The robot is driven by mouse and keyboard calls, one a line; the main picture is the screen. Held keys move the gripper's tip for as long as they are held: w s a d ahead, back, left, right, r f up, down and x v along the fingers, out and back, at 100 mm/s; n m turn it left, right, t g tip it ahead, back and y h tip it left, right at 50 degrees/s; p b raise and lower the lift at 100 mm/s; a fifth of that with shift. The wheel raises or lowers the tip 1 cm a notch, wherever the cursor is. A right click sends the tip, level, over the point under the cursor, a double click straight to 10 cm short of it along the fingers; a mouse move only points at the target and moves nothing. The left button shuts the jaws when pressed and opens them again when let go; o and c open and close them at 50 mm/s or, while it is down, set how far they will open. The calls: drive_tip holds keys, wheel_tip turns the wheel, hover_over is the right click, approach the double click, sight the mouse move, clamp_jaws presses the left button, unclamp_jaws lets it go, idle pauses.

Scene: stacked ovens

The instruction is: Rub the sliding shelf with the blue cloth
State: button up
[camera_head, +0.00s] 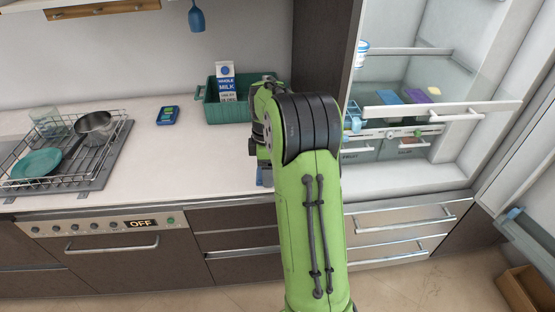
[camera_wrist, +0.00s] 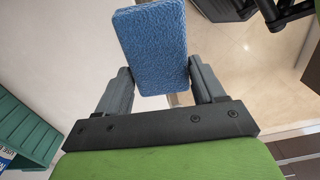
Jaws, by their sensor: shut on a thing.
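The blue cloth (camera_wrist: 152,45) is a thick, textured blue block in the wrist view. My gripper (camera_wrist: 158,82) is shut on it, with one grey finger on each side. In the head view my green arm hides most of the gripper, and the cloth cannot be made out clearly there. The sliding shelf (camera_head: 470,107) is a glass shelf with a pale front edge inside the open fridge at the right. It seems to stick out, and several small items lie on it. My gripper is left of the fridge, over the counter, apart from the shelf.
A green crate (camera_head: 225,112) with a milk carton (camera_head: 227,80) stands on the counter (camera_head: 150,150). A dish rack (camera_head: 95,160) with a pan and plate is at the left. A dark panel (camera_head: 325,45) borders the fridge. The fridge door (camera_head: 520,130) stands open at right.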

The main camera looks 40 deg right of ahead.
drive_tip(key=w+a+f+m, duration=0.2)
drive_tip(key=a+f+m, duration=0.3)
drive_tip(key=a, duration=0.6)
drive_tip(key=w+a+f+m, duration=0.1)
drive_tip(key=a+f+m, duration=0.4)
drive_tip(key=a+f, duration=0.4)
drive_tip(key=shift+w+a+f, duration=0.3)
drive_tip(key=shift+w+a, duration=0.1)
drive_tip(key=shift+a, duration=0.45)
